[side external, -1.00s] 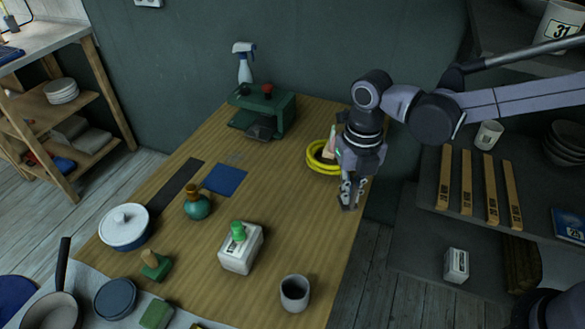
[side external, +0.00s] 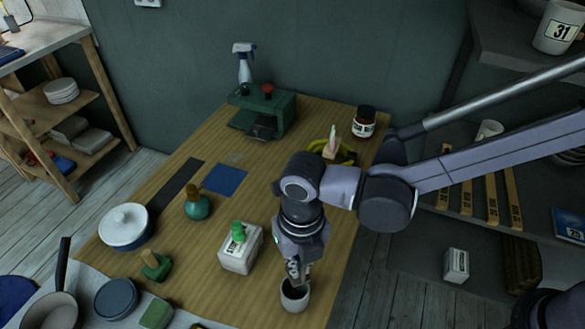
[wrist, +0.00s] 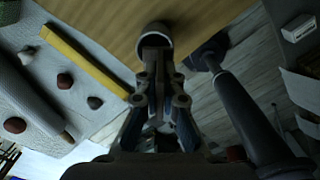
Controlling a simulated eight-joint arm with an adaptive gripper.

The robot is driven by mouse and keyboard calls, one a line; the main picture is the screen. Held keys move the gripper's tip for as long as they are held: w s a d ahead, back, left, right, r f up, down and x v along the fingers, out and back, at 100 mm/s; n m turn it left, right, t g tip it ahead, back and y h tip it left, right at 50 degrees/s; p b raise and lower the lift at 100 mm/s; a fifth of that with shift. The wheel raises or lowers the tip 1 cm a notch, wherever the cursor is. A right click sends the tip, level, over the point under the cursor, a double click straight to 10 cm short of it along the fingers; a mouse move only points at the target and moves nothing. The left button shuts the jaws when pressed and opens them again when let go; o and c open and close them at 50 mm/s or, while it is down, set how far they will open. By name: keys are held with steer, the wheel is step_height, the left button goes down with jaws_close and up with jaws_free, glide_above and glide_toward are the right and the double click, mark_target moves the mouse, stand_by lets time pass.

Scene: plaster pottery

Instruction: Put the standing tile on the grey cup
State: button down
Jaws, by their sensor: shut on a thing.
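The grey cup (side external: 294,302) stands upright near the front right edge of the wooden table. My gripper (side external: 297,277) points down right above the cup, its tips at or just over the cup's mouth. In the wrist view my gripper (wrist: 157,90) is shut on a thin grey piece, which I take to be the tile (wrist: 156,52). The tile's far end overlaps the mouth of the cup (wrist: 155,29). I cannot tell whether the tile touches the cup. In the side view the fingers mostly hide the tile.
A white box with a green knob (side external: 240,254) stands close left of my gripper.

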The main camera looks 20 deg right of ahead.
steer(key=shift+s+a+f, duration=0.1)
steer(key=shift+a+f, duration=0.2)
steer(key=shift+f, duration=1.95)
steer(key=shift+f, duration=0.1)
steer(key=c, duration=1.5)
jaws_free()
